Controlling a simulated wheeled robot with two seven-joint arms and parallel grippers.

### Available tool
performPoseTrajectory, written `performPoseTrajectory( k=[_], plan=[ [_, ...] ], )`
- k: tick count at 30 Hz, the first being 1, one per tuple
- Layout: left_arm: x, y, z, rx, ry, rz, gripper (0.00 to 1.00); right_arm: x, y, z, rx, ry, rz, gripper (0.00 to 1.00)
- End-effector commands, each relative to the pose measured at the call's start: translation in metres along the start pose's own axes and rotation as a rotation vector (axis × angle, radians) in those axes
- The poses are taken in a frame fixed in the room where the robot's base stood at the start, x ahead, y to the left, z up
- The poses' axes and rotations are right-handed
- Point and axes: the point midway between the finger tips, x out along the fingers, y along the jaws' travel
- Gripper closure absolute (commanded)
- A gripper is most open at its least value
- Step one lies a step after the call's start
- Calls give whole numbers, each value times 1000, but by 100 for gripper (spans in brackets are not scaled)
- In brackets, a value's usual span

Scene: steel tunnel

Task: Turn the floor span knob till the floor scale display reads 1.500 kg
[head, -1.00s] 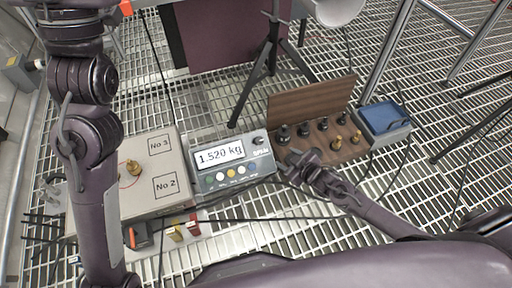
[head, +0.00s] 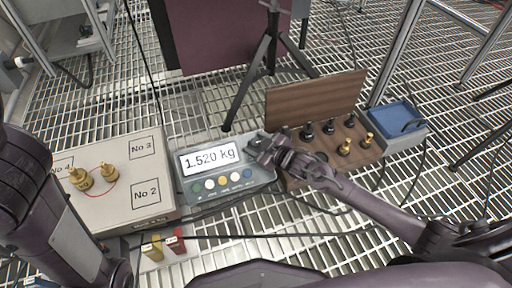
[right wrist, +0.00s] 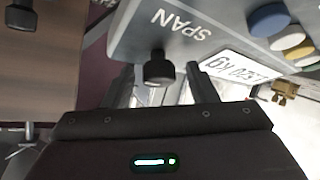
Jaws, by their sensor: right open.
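The floor scale (head: 183,163) is a grey box with a row of coloured buttons. Its display (head: 209,157) reads 1.520 kg; part of the reading also shows upside down in the right wrist view (right wrist: 245,72). The black span knob (right wrist: 158,70), below the word SPAN, stands between the fingers of my right gripper (right wrist: 160,76) in the right wrist view. The fingers are open, with a gap on each side of the knob. In the head view my right gripper (head: 257,146) covers the knob at the scale's right end. My left gripper is out of view.
A wooden stand (head: 315,100) with black and brass knobbed pieces is right of the scale, then a blue-topped box (head: 397,117). A grey box (head: 118,203) with two brass pieces is on the left. A black tripod (head: 268,50) stands behind. Cables cross the grating.

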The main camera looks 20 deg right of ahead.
Motion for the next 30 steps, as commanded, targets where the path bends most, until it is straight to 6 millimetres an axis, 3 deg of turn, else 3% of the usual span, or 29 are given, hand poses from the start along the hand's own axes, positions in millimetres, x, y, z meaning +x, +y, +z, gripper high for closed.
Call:
performPoseTrajectory(
  k=[10, 21, 30],
  plan=[
    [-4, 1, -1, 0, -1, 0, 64, 6, 0, 0, 0, 0, 0, 48],
    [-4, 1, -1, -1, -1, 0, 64, 6, 0, 0, -1, 0, 0, 92],
    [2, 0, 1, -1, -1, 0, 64, 6, 2, -2, -38, 0, -27, 92]
  ],
)
